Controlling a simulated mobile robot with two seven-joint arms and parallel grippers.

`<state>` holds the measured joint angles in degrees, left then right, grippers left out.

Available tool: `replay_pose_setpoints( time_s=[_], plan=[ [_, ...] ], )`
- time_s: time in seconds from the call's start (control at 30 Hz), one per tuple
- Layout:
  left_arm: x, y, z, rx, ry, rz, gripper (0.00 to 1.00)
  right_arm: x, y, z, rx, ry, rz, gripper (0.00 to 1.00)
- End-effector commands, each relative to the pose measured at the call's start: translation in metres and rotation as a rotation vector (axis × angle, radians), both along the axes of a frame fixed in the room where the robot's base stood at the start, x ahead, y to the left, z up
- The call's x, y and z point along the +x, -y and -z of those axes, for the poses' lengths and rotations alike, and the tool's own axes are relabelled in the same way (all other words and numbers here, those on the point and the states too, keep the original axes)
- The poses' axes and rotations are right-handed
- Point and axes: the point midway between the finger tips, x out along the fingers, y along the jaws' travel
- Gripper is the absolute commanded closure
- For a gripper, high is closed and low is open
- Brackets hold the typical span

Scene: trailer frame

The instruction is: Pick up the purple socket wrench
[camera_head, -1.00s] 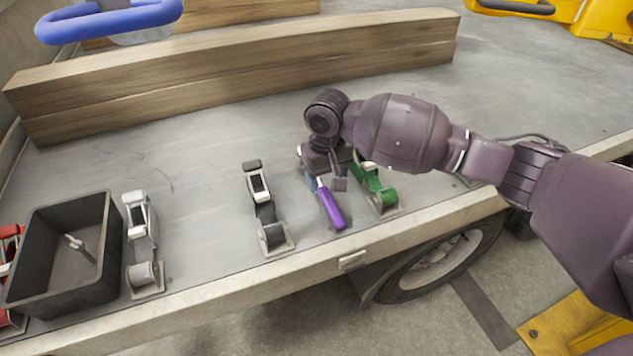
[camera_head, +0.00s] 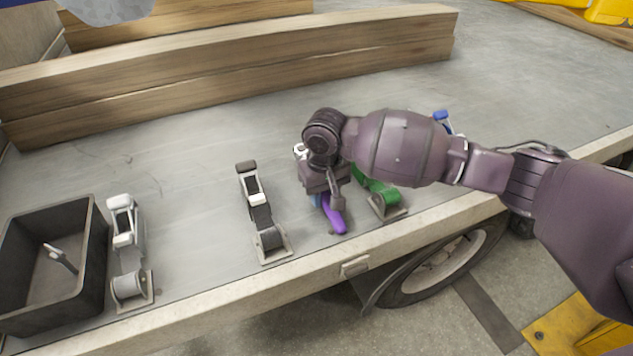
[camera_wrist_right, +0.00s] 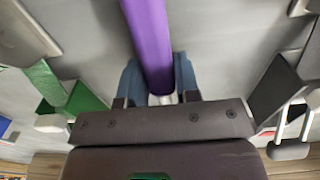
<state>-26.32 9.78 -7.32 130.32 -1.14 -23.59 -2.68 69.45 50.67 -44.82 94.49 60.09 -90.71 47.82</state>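The purple socket wrench (camera_head: 335,220) lies on the grey trailer bed close to its front edge, with its handle end toward the edge. My right gripper (camera_head: 325,199) is down over the wrench and hides its other end. In the right wrist view, the purple handle (camera_wrist_right: 151,45) passes between the two blue fingers (camera_wrist_right: 158,78), one on each side. The fingers are very close to the handle, but I cannot tell if they press on it. My left gripper is out of view.
A green ratchet strap (camera_head: 380,192) lies just right of the wrench. A black strap (camera_head: 262,215) lies to its left, and a grey strap (camera_head: 126,245) stands farther left beside a dark bin (camera_head: 92,262) holding a metal tool. Wooden beams (camera_head: 230,70) lie behind. Bare bed separates these.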

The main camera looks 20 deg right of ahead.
Motion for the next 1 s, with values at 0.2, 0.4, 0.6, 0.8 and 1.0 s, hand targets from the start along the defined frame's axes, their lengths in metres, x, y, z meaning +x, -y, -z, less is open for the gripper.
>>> replay_pose_setpoints(
  time_s=[0.2,0.4,0.6,0.8,1.0],
  plan=[
    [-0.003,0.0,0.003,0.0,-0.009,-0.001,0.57,0.0,0.0,0.001,0.0,-0.001,0.0,1.0],
    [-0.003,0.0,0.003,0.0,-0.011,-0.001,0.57,0.0,0.0,0.0,0.0,0.0,0.0,1.0],
    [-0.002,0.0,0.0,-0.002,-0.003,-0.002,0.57,0.0,0.0,-0.006,0.0,0.002,0.001,1.0],
    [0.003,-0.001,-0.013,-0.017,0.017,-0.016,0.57,0.002,0.0,-0.041,0.0,0.012,0.001,1.0],
    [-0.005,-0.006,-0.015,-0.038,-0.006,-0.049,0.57,0.002,-0.001,-0.094,0.002,0.018,0.0,1.0]
  ],
)
